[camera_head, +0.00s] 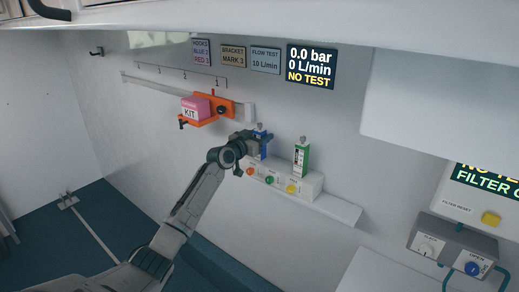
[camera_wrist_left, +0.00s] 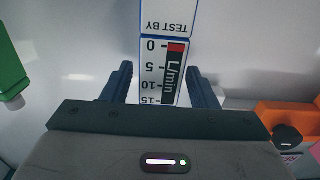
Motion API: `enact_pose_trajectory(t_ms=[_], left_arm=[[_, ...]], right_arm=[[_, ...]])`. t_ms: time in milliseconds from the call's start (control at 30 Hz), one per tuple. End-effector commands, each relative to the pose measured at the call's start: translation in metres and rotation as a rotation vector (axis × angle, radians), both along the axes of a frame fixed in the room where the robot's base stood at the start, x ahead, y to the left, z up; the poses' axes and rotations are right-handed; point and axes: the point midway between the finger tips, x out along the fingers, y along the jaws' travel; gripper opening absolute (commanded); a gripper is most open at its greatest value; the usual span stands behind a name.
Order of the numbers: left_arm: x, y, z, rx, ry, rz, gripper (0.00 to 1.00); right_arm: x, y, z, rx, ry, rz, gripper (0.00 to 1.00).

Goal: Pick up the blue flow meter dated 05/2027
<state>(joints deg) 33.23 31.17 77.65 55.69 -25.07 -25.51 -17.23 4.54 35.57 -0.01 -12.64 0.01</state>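The blue flow meter (camera_head: 263,148) stands upright at the left end of the white ledge, partly hidden by my left gripper (camera_head: 249,143). In the left wrist view the meter (camera_wrist_left: 163,72) shows upside down, with a white L/min scale, a red mark near 0 and a "TEST BY" label; its date is out of frame. The fingers of my left gripper (camera_wrist_left: 160,78) are apart, one on each side of the meter, with a narrow gap at the left finger. A green flow meter (camera_head: 301,158) stands to the right on the ledge. My right gripper is not in view.
Orange, green and yellow buttons (camera_head: 291,188) sit on the ledge's front below the meters. An orange holder with a pink KIT box (camera_head: 195,107) hangs on a rail at the upper left. A screen (camera_head: 311,66) reads 0.0 bar, 0 L/min, NO TEST.

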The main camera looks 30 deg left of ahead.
Motion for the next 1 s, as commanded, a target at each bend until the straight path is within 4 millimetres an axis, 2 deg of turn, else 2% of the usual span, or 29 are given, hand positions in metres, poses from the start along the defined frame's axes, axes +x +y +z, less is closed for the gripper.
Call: enact_pose_trajectory(t_ms=[33, 200, 267, 667, 1000], left_arm=[[0.000, 0.000, 0.000, 0.000, 0.000, 0.000, 0.42], [0.000, 0.000, 0.000, 0.000, 0.000, 0.000, 0.09], [0.000, 0.000, 0.000, -0.001, 0.000, 0.000, 0.00], [0.000, 0.000, 0.004, -0.001, -0.002, 0.000, 0.00], [0.003, 0.001, 0.037, 0.000, -0.004, 0.006, 0.00]], right_arm=[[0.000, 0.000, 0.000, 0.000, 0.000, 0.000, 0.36], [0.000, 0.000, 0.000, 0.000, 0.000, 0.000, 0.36], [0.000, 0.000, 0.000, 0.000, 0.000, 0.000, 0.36], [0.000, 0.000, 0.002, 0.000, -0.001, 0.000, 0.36], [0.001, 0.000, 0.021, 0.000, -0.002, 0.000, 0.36]])
